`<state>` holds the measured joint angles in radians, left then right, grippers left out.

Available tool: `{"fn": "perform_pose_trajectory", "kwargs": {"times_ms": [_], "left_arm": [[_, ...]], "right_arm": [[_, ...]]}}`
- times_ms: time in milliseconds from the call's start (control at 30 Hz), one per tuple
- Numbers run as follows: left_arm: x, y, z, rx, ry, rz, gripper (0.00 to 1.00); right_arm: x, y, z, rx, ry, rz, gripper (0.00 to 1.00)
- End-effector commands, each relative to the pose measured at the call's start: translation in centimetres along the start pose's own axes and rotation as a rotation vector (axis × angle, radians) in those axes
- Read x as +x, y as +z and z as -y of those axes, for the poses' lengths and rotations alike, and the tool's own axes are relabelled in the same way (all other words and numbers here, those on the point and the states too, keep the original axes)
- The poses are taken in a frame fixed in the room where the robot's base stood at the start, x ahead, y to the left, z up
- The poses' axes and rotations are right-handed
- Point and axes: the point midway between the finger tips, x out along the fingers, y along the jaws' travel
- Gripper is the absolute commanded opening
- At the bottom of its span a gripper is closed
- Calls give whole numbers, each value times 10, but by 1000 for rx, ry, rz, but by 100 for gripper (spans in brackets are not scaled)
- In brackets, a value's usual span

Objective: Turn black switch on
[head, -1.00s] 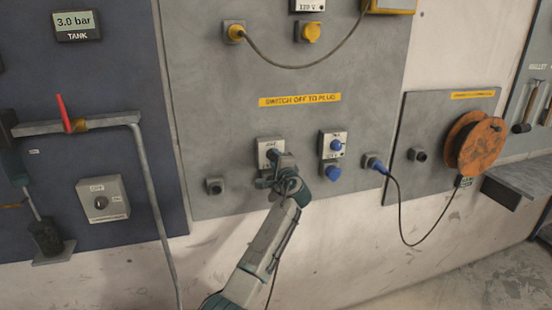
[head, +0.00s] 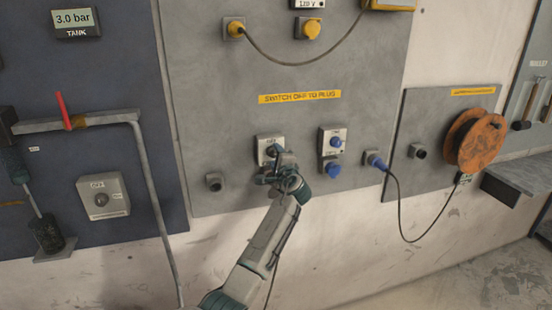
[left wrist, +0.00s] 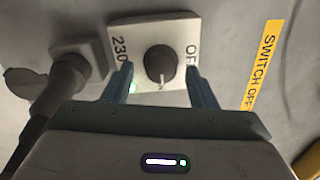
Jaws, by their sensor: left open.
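The black switch is a dark round knob (left wrist: 160,63) with a white pointer mark, on a white plate (left wrist: 185,27) marked "OFF" and "230". In the left wrist view the pointer mark faces the bottom of the picture, between the two labels. My left gripper (left wrist: 163,85) is open, with one finger on each side of the knob. I cannot tell whether the fingers touch it. In the head view my left gripper (head: 270,172) is at the switch plate (head: 265,143) and partly hides it. My right gripper is not in view.
Beside the plate in the left wrist view is a grey plug with a thick cable (left wrist: 62,85), near one finger. A yellow label strip (head: 299,97) is above. An orange reel (head: 475,140) hangs farther right.

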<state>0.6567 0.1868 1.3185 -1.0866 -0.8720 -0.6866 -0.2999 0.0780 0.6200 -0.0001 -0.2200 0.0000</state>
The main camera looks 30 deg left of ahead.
Motion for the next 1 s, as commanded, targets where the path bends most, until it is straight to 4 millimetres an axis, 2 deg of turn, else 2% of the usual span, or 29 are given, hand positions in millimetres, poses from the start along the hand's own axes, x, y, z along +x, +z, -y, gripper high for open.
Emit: {"fn": "perform_pose_trajectory", "kwargs": {"times_ms": [133,233,500,700,1000], "left_arm": [[-6,-1,-1,-1,0,0,52],[-18,-2,-2,-3,-1,-2,52],[-71,-2,-4,-5,0,-3,52],[-100,-1,-2,-2,0,-2,52],[-108,0,0,1,0,1,52]], "right_arm": [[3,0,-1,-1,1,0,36],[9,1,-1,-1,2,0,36],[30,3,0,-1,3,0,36],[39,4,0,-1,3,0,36],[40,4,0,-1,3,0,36]]}}
